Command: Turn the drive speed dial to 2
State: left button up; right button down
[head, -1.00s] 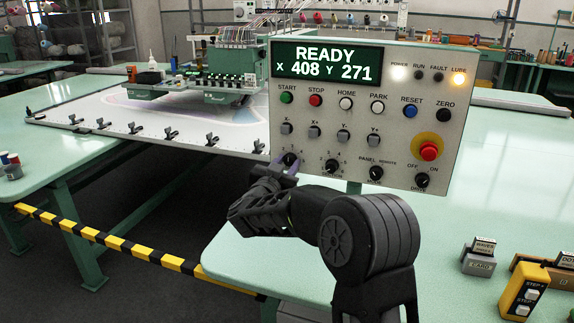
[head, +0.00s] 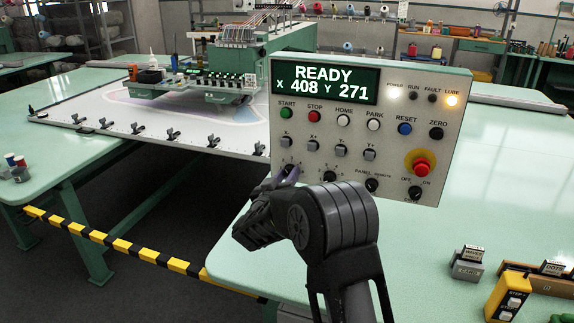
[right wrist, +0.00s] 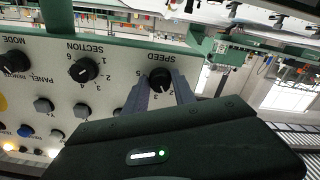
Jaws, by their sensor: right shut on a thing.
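The speed dial (right wrist: 160,78) is a black round knob on the panel's lower left, marked SPEED. It shows upside down in the right wrist view, with numbers such as 5, 3 and 2 around it. My right gripper (right wrist: 162,88) has its two purple-grey fingers on either side of this knob, shut on it. I cannot tell surely which number its pointer faces. In the head view my right gripper (head: 288,176) reaches the panel from below and partly covers the dial. The control panel (head: 330,115) reads READY, X 408, Y 271. My left gripper is out of view.
The section dial (right wrist: 85,70) is close beside the speed dial. The panel also has several buttons and a red stop button (head: 421,168) on yellow. The green table (head: 470,190) has clear room right of my arm. Labelled blocks (head: 467,263) and a yellow pendant (head: 507,297) lie at front right.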

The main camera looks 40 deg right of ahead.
jog(key=n+p, duration=0.2)
jog(key=shift+r+n+p, duration=0.2)
jog(key=shift+n+p, duration=0.1)
jog(key=shift+n, duration=0.1)
jog(key=shift+f+n+p, duration=0.1)
jog(key=shift+n+p, duration=0.25)
jog(key=shift+n, duration=0.05)
jog(key=c, duration=1)
grip_release()
jog(key=shift+c, duration=0.2)
jog(key=shift+a+f, duration=0.1)
jog(key=b+v, duration=0.1)
jog(key=v, duration=0.6)
jog(key=shift+s+a+b, duration=0.2)
jog(key=shift+a+b, duration=0.05)
jog(key=shift+b, duration=0.15)
